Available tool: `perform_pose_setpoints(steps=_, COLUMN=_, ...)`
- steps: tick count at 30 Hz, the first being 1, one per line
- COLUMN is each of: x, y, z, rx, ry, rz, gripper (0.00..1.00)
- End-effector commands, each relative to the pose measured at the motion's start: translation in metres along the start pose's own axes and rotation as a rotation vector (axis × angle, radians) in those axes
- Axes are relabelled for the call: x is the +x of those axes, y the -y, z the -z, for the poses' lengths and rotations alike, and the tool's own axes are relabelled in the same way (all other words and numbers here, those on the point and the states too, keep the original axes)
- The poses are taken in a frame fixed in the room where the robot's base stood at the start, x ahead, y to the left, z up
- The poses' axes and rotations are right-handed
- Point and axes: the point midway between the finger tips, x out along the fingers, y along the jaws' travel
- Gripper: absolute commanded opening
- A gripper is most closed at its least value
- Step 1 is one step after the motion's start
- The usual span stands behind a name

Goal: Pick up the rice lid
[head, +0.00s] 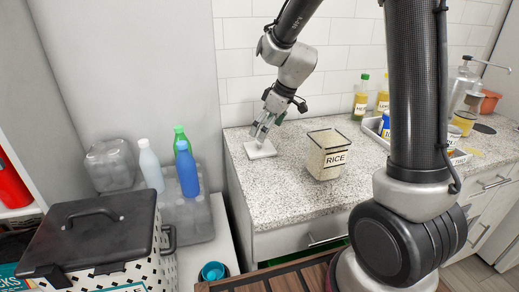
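The rice container (327,160) is a clear square jar labelled RICE, full of pale grains, standing upright on the speckled counter with its top open. A flat white square lid (260,150) lies on the counter to the left of the jar, near the counter's left edge. My gripper (259,141) points down at the middle of the lid, with its fingertips at or just above it. The fingers are small here; I cannot tell whether they touch or grip the lid.
A tray (376,134) with bottles stands right of the jar, partly behind my arm. At the left are a lidded pet food bin (95,240) and several bottles, including a blue one (187,172). The counter (285,195) in front of the lid is clear.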

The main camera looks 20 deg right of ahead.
Motion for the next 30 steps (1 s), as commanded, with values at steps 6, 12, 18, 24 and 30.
perform_pose_setpoints(steps=6, x=0.034, y=0.002, z=-0.003, rx=0.001, ry=0.004, rz=0.002, gripper=1.0)
perform_pose_setpoints(steps=12, x=0.053, y=0.002, z=-0.002, rx=0.0, ry=0.001, rz=0.0, gripper=1.0)
perform_pose_setpoints(steps=18, x=0.053, y=0.002, z=-0.002, rx=0.0, ry=0.0, rz=-0.001, gripper=1.0)
perform_pose_setpoints(steps=24, x=0.053, y=0.002, z=-0.002, rx=0.001, ry=0.001, rz=-0.001, gripper=0.65)
perform_pose_setpoints(steps=30, x=0.053, y=0.002, z=-0.003, rx=0.001, ry=0.002, rz=0.0, gripper=0.41)
